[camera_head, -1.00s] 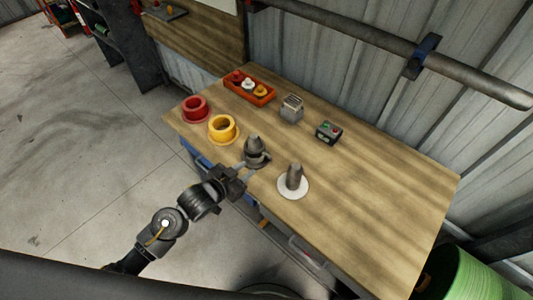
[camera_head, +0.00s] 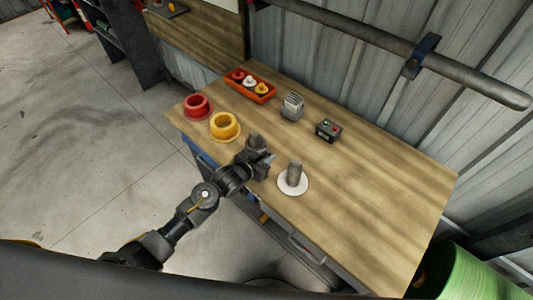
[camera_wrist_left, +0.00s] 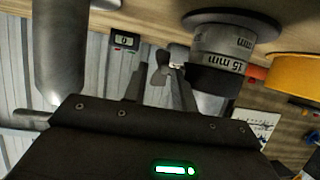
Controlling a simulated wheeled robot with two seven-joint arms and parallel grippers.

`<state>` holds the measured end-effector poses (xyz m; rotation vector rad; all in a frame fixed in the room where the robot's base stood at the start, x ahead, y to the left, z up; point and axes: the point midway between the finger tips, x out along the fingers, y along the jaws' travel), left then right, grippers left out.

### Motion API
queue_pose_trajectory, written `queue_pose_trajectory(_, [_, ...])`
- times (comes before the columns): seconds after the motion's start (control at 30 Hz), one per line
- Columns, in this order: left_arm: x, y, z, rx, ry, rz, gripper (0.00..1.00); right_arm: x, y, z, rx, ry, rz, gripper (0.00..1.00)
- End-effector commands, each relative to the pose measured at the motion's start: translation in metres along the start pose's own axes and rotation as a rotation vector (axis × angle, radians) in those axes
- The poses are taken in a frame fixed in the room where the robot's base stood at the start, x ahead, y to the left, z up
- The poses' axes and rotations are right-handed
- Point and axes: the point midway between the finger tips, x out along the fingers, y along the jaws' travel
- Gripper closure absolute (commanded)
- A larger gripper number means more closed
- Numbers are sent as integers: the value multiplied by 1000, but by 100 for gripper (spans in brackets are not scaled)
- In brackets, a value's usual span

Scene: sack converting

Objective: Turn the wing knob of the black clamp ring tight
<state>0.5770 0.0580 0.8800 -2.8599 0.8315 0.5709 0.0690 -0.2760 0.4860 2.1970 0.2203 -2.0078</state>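The black clamp ring (camera_wrist_left: 214,80) sits around a grey post (camera_wrist_left: 222,45) with "15 mm" markings in the left wrist view, which shows the bench at the top. Its grey wing knob (camera_wrist_left: 160,68) sticks out toward my left gripper. My left gripper (camera_wrist_left: 158,80) is open, its fingers apart with the wing knob showing between their tips; I cannot tell whether they touch it. In the head view my left gripper (camera_head: 266,162) is at the post (camera_head: 254,141) and hides most of the ring. My right gripper is not in view.
A second grey post (camera_head: 294,173) on a white disc (camera_head: 293,188) stands close on the right. The bench's right side is clear.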

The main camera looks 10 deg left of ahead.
Motion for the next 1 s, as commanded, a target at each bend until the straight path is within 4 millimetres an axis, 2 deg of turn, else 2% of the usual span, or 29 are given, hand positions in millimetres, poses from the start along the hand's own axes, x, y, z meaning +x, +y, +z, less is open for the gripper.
queue_pose_trajectory(0.17, [10,1,0,0,1,1,73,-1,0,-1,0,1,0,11])
queue_pose_trajectory(0.43, [12,0,0,0,0,0,73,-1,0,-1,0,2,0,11])
queue_pose_trajectory(0.47, [12,0,0,0,0,0,74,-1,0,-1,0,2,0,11])
queue_pose_trajectory(0.67, [11,0,0,0,0,0,100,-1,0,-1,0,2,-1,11])
queue_pose_trajectory(0.73, [9,-5,1,1,0,-2,100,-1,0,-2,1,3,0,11])
queue_pose_trajectory(0.87, [10,-2,-2,0,-9,-1,100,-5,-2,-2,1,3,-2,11])
queue_pose_trajectory(1.0, [10,0,-6,0,-49,0,100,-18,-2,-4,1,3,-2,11])
